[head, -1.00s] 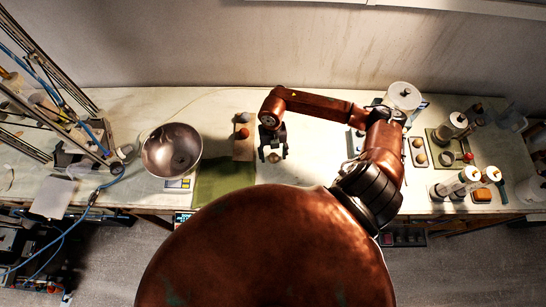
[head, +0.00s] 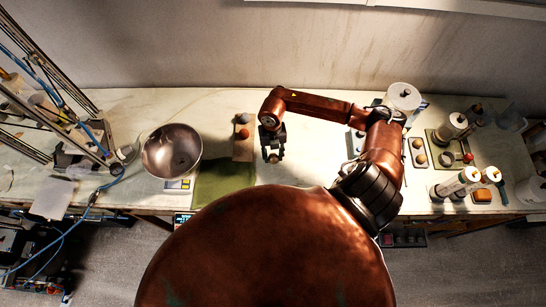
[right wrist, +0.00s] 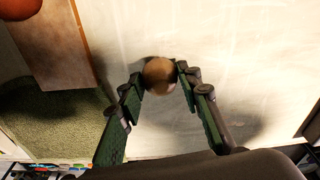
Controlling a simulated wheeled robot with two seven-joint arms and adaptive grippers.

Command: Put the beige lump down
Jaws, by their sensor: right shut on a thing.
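The beige lump (right wrist: 159,75) is a small round ball between the fingertips of my right gripper (right wrist: 160,82) in the right wrist view. Both green-padded fingers close in on its sides. In the head view the lump (head: 273,158) shows small at the tips of my right gripper (head: 272,154), over the pale worktop just right of a wooden board. A shadow lies beside it on the worktop; whether it touches the surface I cannot tell. My left gripper is not in view.
The wooden board (head: 244,150) carries a dark lump (head: 241,118) and a reddish lump (head: 243,133). A green mat (head: 222,184) lies in front of it, a metal bowl (head: 172,150) to the left. Bare worktop (head: 315,160) lies right of the gripper. Bottles and trays stand farther right.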

